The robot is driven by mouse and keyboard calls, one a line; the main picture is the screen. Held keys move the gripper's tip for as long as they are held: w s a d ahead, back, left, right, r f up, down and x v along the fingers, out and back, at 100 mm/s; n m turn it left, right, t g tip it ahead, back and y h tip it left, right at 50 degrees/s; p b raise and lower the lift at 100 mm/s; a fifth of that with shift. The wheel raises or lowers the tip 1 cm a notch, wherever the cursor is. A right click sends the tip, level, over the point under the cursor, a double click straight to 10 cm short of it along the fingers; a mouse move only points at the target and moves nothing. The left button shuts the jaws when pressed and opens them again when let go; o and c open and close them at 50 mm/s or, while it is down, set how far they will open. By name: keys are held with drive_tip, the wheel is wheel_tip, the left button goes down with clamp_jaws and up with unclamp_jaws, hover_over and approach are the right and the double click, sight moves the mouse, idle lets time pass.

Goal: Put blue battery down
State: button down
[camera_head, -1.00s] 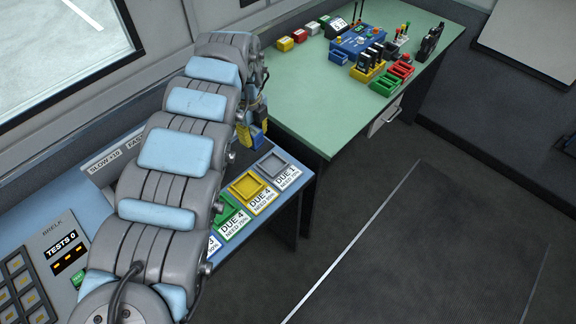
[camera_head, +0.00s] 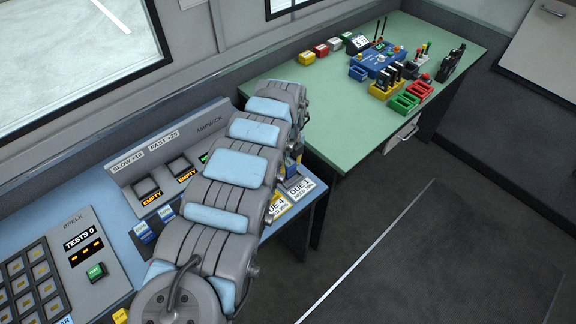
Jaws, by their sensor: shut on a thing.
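My gripper (camera_head: 294,158) is at the far end of my arm, over the right end of the blue desk, and is mostly hidden by the arm. A small blue part of what it holds, seemingly the blue battery (camera_head: 291,168), shows below the wrist, close above the square trays. The height of the gap and the fingertips cannot be made out. Two blue labelled blocks, one (camera_head: 144,231) in front and one (camera_head: 167,212) behind, are on the desk left of my arm. The labels DUE 4 (camera_head: 274,208) and DUE 1 (camera_head: 302,188) show at the desk's right front edge.
The charger panel (camera_head: 150,165) at the back of the blue desk has slots lit EMPTY. A tester panel (camera_head: 80,245) reads TESTS 0. The green table (camera_head: 330,125) holds coloured blocks, a blue device (camera_head: 378,63) and red (camera_head: 420,90) and green trays. Its front left is clear.

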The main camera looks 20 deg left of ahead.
sight(288, 162)
drive_tip(key=shift+f, duration=0.45)
drive_tip(key=shift+f, duration=0.1)
drive_tip(key=c, duration=0.7)
unclamp_jaws()
drive_tip(key=shift+r, duration=0.65)
wheel_tip(288, 162, up, 11)
drive_tip(key=shift+b, duration=0.7)
